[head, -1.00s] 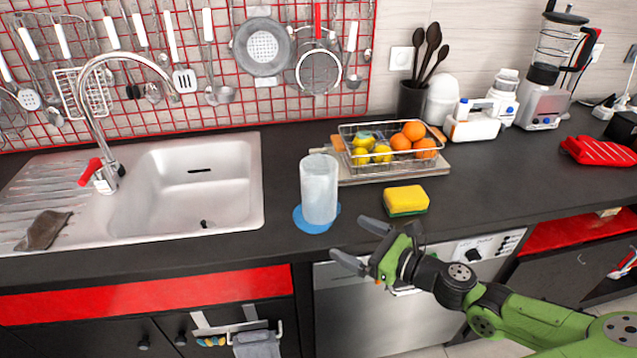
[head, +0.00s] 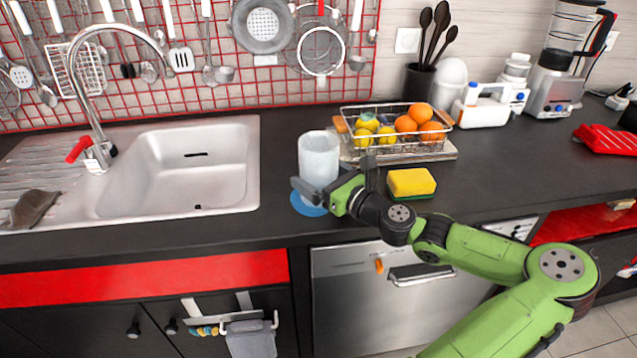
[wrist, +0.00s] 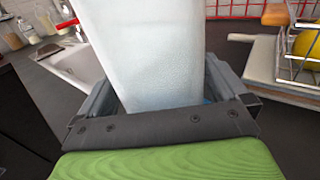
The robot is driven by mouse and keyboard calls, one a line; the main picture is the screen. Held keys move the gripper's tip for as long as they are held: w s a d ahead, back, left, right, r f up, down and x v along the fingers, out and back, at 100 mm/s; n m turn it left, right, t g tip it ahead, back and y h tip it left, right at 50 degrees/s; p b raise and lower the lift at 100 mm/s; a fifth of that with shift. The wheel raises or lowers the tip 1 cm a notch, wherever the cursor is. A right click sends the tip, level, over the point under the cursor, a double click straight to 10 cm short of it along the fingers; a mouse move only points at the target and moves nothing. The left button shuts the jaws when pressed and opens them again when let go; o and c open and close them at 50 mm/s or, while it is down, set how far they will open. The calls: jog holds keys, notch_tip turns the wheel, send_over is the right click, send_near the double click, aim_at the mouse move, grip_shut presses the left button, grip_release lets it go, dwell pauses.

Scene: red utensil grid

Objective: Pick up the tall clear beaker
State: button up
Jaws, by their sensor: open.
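The tall clear beaker (head: 319,157) stands upright on a round blue coaster (head: 303,206) near the front of the dark counter, right of the sink. It looks frosted and pale. My gripper (head: 326,190) is at the lower part of the beaker, partly hiding it and the coaster. In the wrist view the beaker (wrist: 152,50) stands between the two fingers (wrist: 158,92), one on each side. The fingers are open; whether either touches the beaker I cannot tell.
A yellow-green sponge (head: 411,182) lies right of my gripper, close to my wrist. A wire basket of fruit (head: 400,150) on a board stands behind it. The sink (head: 190,165) is to the left.

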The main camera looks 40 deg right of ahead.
aim_at(319, 135)
jog(key=shift+r, duration=0.1)
jog(key=shift+c, duration=0.5)
jog(key=c, duration=0.9)
notch_tip(319, 135, up, 10)
jog(key=p, duration=0.6)
jog(key=shift+w, duration=0.1)
jog(key=shift+c, duration=0.2)
